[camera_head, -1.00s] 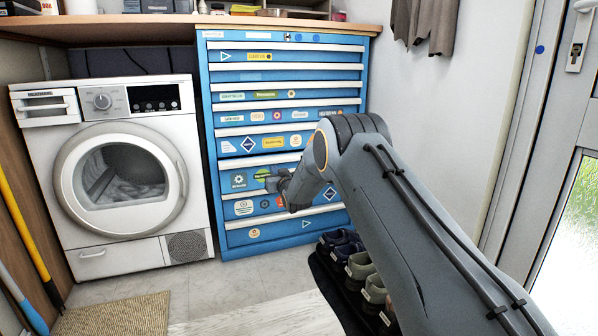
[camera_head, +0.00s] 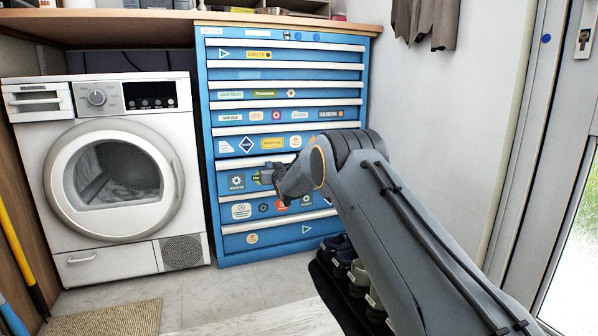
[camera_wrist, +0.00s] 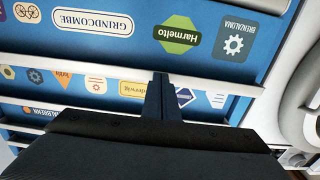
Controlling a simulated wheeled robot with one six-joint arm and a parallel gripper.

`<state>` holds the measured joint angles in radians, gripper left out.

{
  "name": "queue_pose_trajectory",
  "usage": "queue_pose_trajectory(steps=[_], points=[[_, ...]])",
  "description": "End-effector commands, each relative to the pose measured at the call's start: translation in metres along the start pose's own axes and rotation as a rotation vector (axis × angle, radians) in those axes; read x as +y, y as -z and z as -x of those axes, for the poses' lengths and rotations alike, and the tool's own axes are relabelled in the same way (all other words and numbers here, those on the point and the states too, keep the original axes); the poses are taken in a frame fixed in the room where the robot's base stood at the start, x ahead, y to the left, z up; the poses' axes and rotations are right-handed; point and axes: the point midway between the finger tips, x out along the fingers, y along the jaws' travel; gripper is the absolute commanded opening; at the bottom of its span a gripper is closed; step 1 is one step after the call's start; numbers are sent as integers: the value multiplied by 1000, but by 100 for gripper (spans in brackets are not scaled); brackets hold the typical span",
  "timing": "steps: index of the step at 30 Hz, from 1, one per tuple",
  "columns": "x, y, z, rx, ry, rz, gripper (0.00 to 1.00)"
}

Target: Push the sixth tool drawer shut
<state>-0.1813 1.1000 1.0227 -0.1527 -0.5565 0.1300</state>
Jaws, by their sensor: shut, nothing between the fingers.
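The blue tool chest (camera_head: 206,130) stands in the middle of the head view with its drawers stacked. The sixth drawer (camera_head: 222,184) carries a gear sticker and a green sticker. In the wrist view, which looks upside down, its front (camera_wrist: 205,62) shows the Harmelto, Grindcombe and gear stickers beside a pale handle strip (camera_wrist: 105,72). My gripper (camera_head: 266,176) is shut and empty in front of this drawer. Its fingertips (camera_wrist: 160,78) overlap the handle strip near the green sticker. I cannot tell whether they touch, or how far the drawer stands out. My gripper and wrist hide part of the front.
A white front-loading machine (camera_head: 115,190) stands left of the chest. Shoes (camera_head: 358,278) on a dark rack lie at the lower right, partly behind my arm. A wooden worktop (camera_head: 100,27) runs above. A mat (camera_head: 110,318) lies on the floor, with bare tiles before the chest.

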Motion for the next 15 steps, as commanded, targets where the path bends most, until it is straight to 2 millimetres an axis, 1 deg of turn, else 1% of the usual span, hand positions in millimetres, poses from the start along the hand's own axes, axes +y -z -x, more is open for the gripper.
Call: queue_pose_trajectory(steps=[15], points=[[0,0,-4,1,0,0,0]])
